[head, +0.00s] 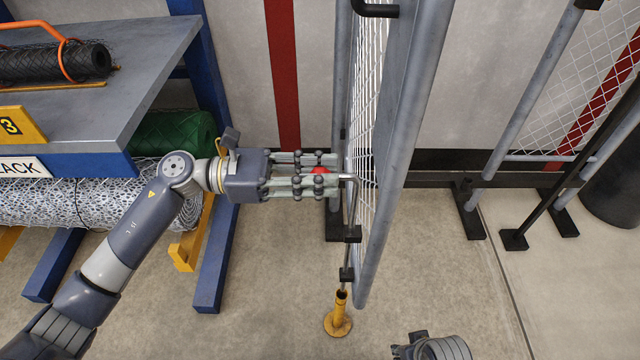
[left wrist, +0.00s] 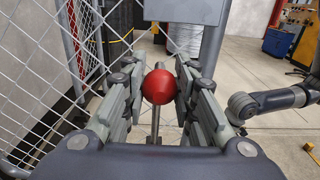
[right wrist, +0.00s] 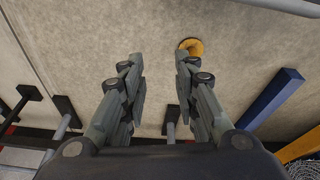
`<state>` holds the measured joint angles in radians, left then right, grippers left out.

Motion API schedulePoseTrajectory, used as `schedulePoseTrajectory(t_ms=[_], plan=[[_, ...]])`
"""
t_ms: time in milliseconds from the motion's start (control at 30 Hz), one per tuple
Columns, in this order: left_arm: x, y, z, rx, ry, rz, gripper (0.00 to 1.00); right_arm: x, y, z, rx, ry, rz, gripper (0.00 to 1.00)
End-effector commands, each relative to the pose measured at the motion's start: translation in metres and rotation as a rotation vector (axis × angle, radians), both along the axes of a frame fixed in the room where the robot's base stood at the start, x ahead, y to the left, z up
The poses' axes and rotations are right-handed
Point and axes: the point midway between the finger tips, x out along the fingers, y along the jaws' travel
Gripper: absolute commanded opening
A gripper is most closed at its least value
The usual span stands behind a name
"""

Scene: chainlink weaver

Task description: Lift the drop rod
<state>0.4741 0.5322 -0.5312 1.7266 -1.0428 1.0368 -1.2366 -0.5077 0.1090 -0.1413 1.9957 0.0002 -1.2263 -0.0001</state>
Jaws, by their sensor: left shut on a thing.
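The drop rod (head: 353,205) is a thin grey rod on the end of a mesh gate (head: 395,150). It stands upright through black brackets, and its bent top handle ends in a red knob (head: 320,170). My left gripper (head: 328,183) is shut on the red knob, which also shows between its fingers in the left wrist view (left wrist: 158,87). The rod's lower end meets a yellow floor socket (head: 338,322); I cannot tell whether its tip is inside. My right gripper (right wrist: 158,85) is open and empty, pointing toward the floor, with the socket (right wrist: 191,46) beyond its fingertips.
A blue rack (head: 215,240) with mesh rolls and a grey shelf (head: 130,90) stands at the left. Another mesh panel (head: 540,90) on black feet is at the right. The floor around the socket is clear.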

Motion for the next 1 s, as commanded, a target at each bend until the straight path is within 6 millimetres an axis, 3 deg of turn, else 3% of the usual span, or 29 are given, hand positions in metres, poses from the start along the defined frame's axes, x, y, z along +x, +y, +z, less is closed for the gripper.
schedulePoseTrajectory(t_ms=[100, 467, 500, 567, 1000], plan=[[0.0013, 0.0006, 0.0131, -0.003, -0.004, 0.004, 0.00, -0.0011, 0.0000, -0.0099, 0.000, 0.006, 0.001, 0.28], [0.0017, 0.0006, 0.0182, -0.008, -0.004, 0.005, 0.00, -0.0011, 0.0000, -0.0138, 0.000, 0.005, 0.001, 0.28], [0.0018, 0.0006, 0.0185, -0.009, -0.005, 0.005, 0.31, -0.0010, 0.0000, -0.0137, 0.000, 0.005, 0.001, 0.28], [0.0015, 0.0005, 0.0181, -0.008, -0.005, 0.004, 0.44, -0.0011, 0.0000, -0.0136, 0.000, 0.005, 0.001, 0.28], [0.0010, 0.0063, 0.0135, -0.001, 0.000, 0.004, 0.47, -0.0019, -0.0007, -0.0140, -0.001, 0.007, 0.001, 0.28]])
